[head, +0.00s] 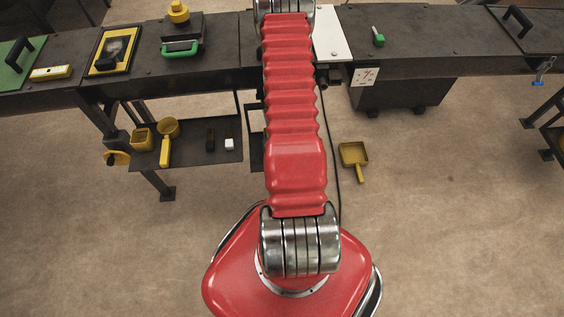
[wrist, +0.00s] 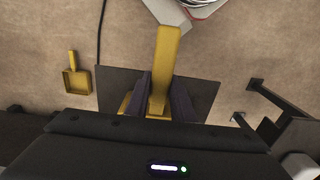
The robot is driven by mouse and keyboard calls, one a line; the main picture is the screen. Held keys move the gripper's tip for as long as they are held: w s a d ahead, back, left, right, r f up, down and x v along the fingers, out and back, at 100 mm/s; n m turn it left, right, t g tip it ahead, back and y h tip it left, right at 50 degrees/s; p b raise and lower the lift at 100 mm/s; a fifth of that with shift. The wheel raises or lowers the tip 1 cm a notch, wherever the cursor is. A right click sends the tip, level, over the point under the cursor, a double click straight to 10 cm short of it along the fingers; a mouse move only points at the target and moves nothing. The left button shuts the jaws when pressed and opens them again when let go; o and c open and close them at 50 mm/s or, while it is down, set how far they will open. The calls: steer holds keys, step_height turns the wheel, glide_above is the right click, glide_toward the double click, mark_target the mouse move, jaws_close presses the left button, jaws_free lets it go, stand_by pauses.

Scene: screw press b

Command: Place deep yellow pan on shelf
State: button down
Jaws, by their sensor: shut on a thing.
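My gripper (wrist: 161,88) has its two dark fingers on either side of a yellow pan handle (wrist: 165,55) in the wrist view. It is shut on this pan. Parts of the yellow pan's body show low between and beside the fingers; the rest is hidden. A dark shelf (wrist: 205,92) lies behind the pan and fingers; I cannot tell whether the pan touches it. In the head view my red arm hides the gripper and held pan, and only a strip of that shelf (head: 255,150) shows beside the arm.
Another yellow pan (head: 355,155) lies on the floor, also in the wrist view (wrist: 76,82). A left shelf (head: 190,155) holds a yellow scoop (head: 168,130), a yellow square container (head: 142,138) and small blocks. A dark worktop (head: 225,45) runs above the shelves.

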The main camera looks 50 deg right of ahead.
steer(key=c, duration=1.5)
jaws_free()
steer(key=shift+c, duration=0.2)
step_height(320, 180, up, 12)
steer(key=w+a+r+n+t, duration=0.15)
steer(key=w+a+r, duration=0.25)
steer(key=r, duration=0.4)
steer(key=w+a+r+n+h, duration=0.1)
steer(key=w+a+r+n, duration=0.15)
steer(key=a+r, duration=0.4)
steer(key=w+a+r+n+t, duration=0.1)
steer(key=w+a+r, duration=0.25)
steer(key=r, duration=0.65)
steer(key=s+a+r+n+t+y, duration=0.1)
steer(key=s+a+r+n+t, duration=0.2)
steer(key=s+a+r, duration=0.4)
steer(key=a+r+n, duration=0.1)
steer(key=a+r, duration=0.8)
steer(key=shift+s+a+r+n, duration=0.2)
steer(key=shift+a+r+n, duration=0.1)
steer(key=shift+a, duration=0.1)
